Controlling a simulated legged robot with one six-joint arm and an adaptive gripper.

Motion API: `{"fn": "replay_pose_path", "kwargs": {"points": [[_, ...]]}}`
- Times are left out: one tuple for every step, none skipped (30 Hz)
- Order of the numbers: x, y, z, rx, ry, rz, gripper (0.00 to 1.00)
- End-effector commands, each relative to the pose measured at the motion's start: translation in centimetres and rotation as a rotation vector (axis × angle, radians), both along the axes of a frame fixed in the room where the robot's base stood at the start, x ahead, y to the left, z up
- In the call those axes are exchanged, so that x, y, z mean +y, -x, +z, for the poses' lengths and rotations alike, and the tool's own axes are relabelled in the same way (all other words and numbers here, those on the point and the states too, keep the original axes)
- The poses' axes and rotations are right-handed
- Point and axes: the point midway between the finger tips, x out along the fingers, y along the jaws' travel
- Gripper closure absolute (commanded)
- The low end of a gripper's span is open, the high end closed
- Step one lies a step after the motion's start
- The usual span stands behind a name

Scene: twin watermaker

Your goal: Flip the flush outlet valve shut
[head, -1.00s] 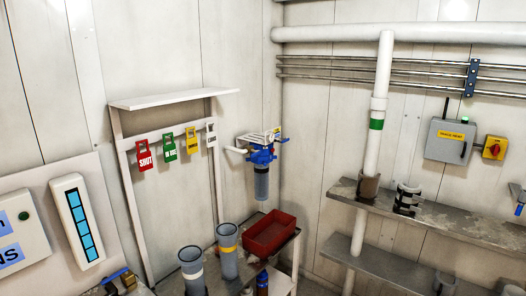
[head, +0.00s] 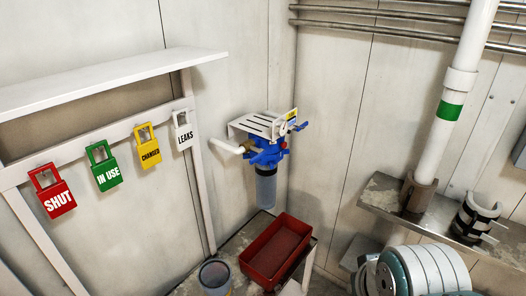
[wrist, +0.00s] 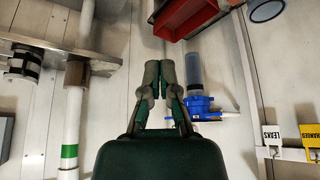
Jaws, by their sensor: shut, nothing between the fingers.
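A blue filter head (head: 267,152) with a clear grey bowl (head: 265,188) hangs near the wall corner under a white bracket (head: 262,125). A blue lever (head: 301,127) sticks out at its right, and a white pipe end (head: 226,146) at its left. I cannot tell which part is the flush outlet valve. In the wrist view, the scene appears upside down and the filter head (wrist: 201,104) is just right of my gripper (wrist: 160,64). My gripper is shut and empty, with its fingertips together beside the bowl in the picture; the depth gap is unclear.
A red tray (head: 246,268) and a grey cup (head: 215,277) stand on the bench below the filter. Tags hang from the rail (head: 130,136) at left. A white pipe with a green band (head: 449,111) and a metal shelf (head: 384,195) are at right.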

Motion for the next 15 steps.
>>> {"fn": "replay_pose_path", "kwargs": {"points": [[0.0, 0.01, 0.0, 0.0, 0.0, 0.0, 1.0], [0.0, 0.01, 0.0, 0.0, 0.0, 0.0, 1.0], [0.0, 0.01, 0.0, 0.0, 0.0, 0.0, 1.0], [0.0, 0.01, 0.0, 0.0, 0.0, 0.0, 1.0], [0.0, 0.02, 0.01, 0.0, 0.0, 0.0, 1.0], [0.0, 0.02, 0.01, -0.001, 0.0, 0.0, 1.0], [0.0, 0.02, 0.01, -0.001, 0.0, 0.0, 1.0], [0.0, 0.02, 0.01, -0.001, 0.0, 0.0, 1.0], [0.0, 0.02, 0.01, -0.001, 0.0, 0.0, 1.0], [0.0, 0.02, 0.01, 0.0, 0.0, 0.0, 1.0], [0.0, 0.02, 0.01, 0.0, 0.0, 0.0, 1.0], [0.01, 0.0, 0.01, 0.0, -0.001, 0.0, 1.0], [0.07, -0.04, 0.0, 0.002, -0.006, -0.003, 1.0], [0.19, -0.15, -0.03, 0.006, -0.018, -0.011, 1.0], [0.48, -0.4, -0.08, 0.015, -0.045, -0.028, 1.0]]}}
